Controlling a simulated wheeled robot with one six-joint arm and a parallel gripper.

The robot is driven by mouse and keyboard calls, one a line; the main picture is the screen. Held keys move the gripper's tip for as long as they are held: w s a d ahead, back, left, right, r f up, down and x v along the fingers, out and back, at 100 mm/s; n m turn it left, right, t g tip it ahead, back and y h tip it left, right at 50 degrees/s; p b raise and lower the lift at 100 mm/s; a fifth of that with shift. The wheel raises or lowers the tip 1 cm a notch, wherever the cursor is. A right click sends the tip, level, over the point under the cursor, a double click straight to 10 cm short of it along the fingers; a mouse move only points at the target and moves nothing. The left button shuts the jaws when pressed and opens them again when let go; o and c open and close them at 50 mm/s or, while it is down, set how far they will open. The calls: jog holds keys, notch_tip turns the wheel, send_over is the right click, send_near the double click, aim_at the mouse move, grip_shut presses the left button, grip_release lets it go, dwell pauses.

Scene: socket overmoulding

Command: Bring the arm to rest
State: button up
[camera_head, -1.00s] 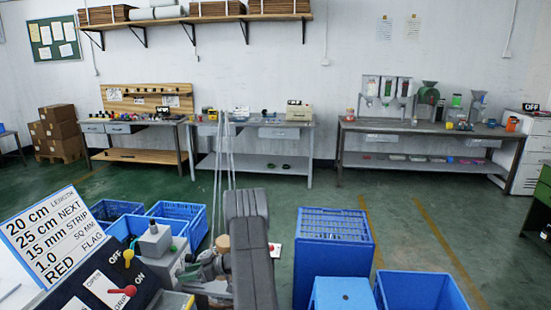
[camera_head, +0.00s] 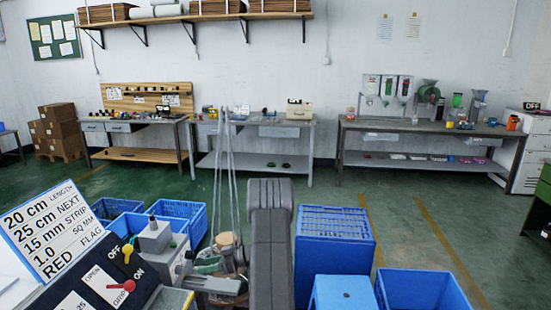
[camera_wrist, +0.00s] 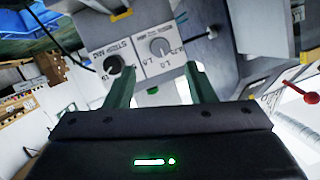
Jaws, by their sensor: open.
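My gripper (camera_wrist: 159,69) is open in the wrist view, its two green fingers spread with nothing held between them. Beyond the fingertips is a grey machine face with a white label plate (camera_wrist: 145,55) and two dials: a black one (camera_wrist: 115,66) and a grey one (camera_wrist: 160,47). I cannot tell whether the fingers touch the machine. In the head view my grey arm stands upright at the lower middle and hides part of the floor behind it.
A control panel with a red-knobbed lever (camera_head: 128,285) and a lettered sign (camera_head: 50,232) stand at lower left, beside a grey machine (camera_head: 155,240). Blue crates (camera_head: 335,238) stand right of my arm, others (camera_head: 180,212) behind the machine. Green floor is open before the benches.

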aim_at(183, 270)
jog(key=p+x, duration=0.1)
jog(key=x, duration=0.7)
jog(key=shift+a+p, duration=0.15)
jog(key=shift+p, duration=0.2)
jog(key=shift+s+d+n+t, duration=0.15)
jog(key=shift+n+t, duration=0.25)
jog(key=shift+n, duration=0.4)
jog(key=n+t+b, duration=0.1)
jog(key=n, duration=0.1)
jog(key=shift+n+t+h, duration=0.3)
jog(key=shift+n, duration=0.1)
jog(key=n+t, duration=0.2)
jog(key=n, duration=0.2)
jog(key=shift+s, duration=0.2)
jog(key=b+v, duration=0.1)
jog(key=v, duration=0.5)
jog(key=shift+d, duration=0.15)
